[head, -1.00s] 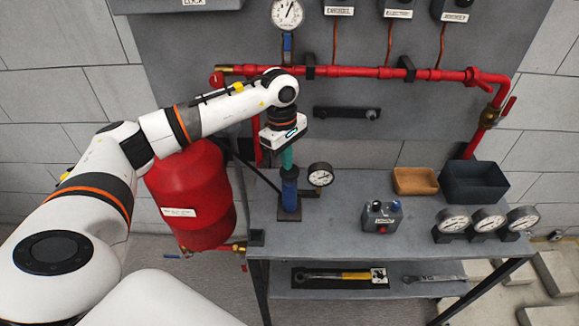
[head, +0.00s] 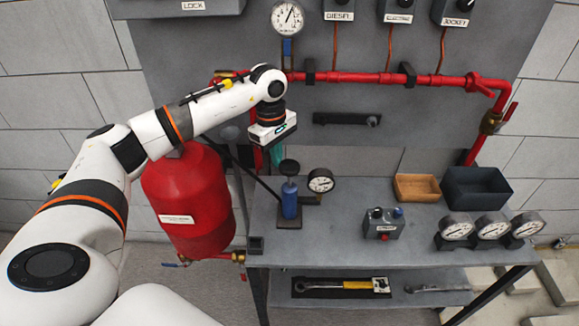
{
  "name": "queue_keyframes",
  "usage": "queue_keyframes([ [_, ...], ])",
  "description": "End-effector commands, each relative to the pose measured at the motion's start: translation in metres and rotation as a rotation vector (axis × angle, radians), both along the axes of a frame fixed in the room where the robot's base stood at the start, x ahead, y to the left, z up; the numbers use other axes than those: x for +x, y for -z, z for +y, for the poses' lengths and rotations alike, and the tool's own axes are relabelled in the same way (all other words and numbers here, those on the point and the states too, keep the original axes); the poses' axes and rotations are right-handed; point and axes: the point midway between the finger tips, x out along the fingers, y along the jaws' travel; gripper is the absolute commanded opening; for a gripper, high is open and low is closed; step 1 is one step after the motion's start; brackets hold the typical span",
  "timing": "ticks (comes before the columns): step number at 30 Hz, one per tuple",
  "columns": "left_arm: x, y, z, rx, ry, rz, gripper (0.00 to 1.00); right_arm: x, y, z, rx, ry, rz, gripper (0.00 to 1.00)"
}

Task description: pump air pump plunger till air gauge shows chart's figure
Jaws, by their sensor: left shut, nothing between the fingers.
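The air pump (head: 289,199) is a blue upright cylinder on a dark base plate on the grey bench. Its dark plunger knob (head: 289,167) stands just above the blue body. The air gauge (head: 320,181) is a round white dial right beside the pump; its reading is too small to tell. My left gripper (head: 277,155) points down with teal fingers, shut and empty. In the picture it is just above and left of the knob, apart from it. No chart can be made out. My right gripper is out of view.
A red tank (head: 190,205) stands left of the bench (head: 345,240). A switch box (head: 383,223), three gauges (head: 491,228), a tan tray (head: 416,188) and a dark bin (head: 477,188) are on the right. A red pipe (head: 350,77) crosses the wall panel.

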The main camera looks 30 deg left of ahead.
Motion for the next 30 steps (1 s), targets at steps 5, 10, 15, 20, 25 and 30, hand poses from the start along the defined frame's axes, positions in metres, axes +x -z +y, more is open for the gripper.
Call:
queue_keyframes([
  [5,0.002,-0.034,0.004,-0.001,-0.001,-0.007,0.0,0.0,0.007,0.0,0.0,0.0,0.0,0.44],
  [10,0.002,-0.07,0.008,-0.001,-0.001,-0.004,0.0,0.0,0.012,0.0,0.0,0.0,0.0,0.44],
  [15,0.002,-0.096,0.011,-0.001,-0.002,-0.001,0.0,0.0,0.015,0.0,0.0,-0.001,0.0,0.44],
  [20,0.002,-0.107,0.013,-0.001,-0.002,0.001,0.0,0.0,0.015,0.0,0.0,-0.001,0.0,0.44],
  [25,0.002,-0.108,0.013,-0.001,-0.001,0.002,0.0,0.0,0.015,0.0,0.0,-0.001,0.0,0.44],
  [30,0.002,-0.108,0.013,-0.001,-0.001,0.001,0.0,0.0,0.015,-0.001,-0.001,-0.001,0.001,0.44],
])
